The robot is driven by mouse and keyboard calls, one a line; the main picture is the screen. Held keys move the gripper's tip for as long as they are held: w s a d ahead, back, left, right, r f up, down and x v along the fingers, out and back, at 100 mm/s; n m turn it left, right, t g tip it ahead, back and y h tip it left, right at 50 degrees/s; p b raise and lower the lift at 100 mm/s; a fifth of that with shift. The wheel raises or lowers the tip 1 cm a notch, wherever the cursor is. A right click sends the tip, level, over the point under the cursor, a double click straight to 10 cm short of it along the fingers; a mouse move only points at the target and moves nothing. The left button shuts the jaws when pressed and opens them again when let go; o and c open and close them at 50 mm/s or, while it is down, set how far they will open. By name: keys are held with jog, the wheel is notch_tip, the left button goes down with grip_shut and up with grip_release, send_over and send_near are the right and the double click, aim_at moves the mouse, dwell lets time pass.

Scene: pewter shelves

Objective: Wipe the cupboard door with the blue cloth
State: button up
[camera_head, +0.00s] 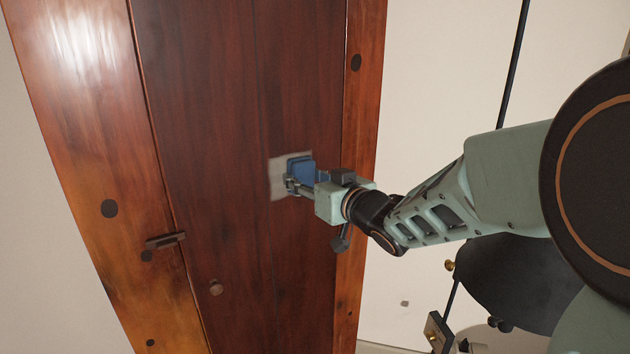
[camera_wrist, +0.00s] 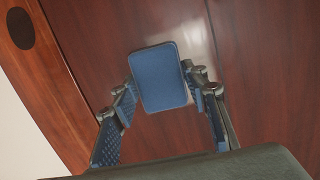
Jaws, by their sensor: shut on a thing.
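The cupboard door (camera_head: 225,120) is dark red-brown wood and fills the middle of the head view; its panel also fills most of the wrist view (camera_wrist: 265,80). A pale grey squarish patch (camera_head: 277,184) shows on the door, partly hidden behind my gripper (camera_head: 292,180). The blue cloth (camera_head: 303,166) looks like a small folded pad. In the wrist view the cloth (camera_wrist: 160,78) sits between my two fingertips (camera_wrist: 163,88), which are shut on it. It is at or very near the door surface; I cannot tell if it touches.
A small round knob (camera_head: 216,287) and a latch (camera_head: 165,240) sit low on the cupboard. The lighter orange wood frame (camera_head: 80,120) borders the door. A pale wall (camera_head: 440,80) lies to the right, with a thin dark pole (camera_head: 516,60) in front of it.

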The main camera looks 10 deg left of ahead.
aim_at(323, 162)
jog(key=shift+s+a+b, duration=1.1)
jog(key=shift+s+a, duration=0.1)
jog(key=shift+a, duration=0.15)
jog(key=shift+s+a+b, duration=1.05)
jog(key=shift+s+a, duration=0.1)
jog(key=shift+a, duration=0.2)
jog(key=shift+r+p, duration=0.8)
jog(key=shift+r, duration=0.15)
jog(key=shift+w+d+r+p, duration=0.15)
jog(key=shift+w+d+p, duration=0.25)
jog(key=shift+p, duration=0.1)
jog(key=shift+w+d+f+p, duration=0.15)
jog(key=shift+w+d+p, duration=0.75)
jog(key=shift+d, duration=0.25)
jog(key=shift+w+d+f+p, duration=0.15)
jog(key=shift+w+d+p, duration=0.5)
jog(key=shift+w+d, duration=0.45)
jog(key=shift+w+d+r+p, duration=0.1)
jog(key=shift+w+d+p, duration=1.1)
jog(key=shift+d, duration=0.4)
jog(key=shift+w+d+p, duration=0.4)
jog(key=shift+w+d, duration=0.55)
jog(key=shift+d, duration=0.05)
jog(key=shift+s, duration=0.1)
jog(key=shift+f+v, duration=0.2)
jog(key=shift+v, duration=1.25)
jog(key=shift+f+v, duration=0.2)
jog(key=shift+v, duration=1.25)
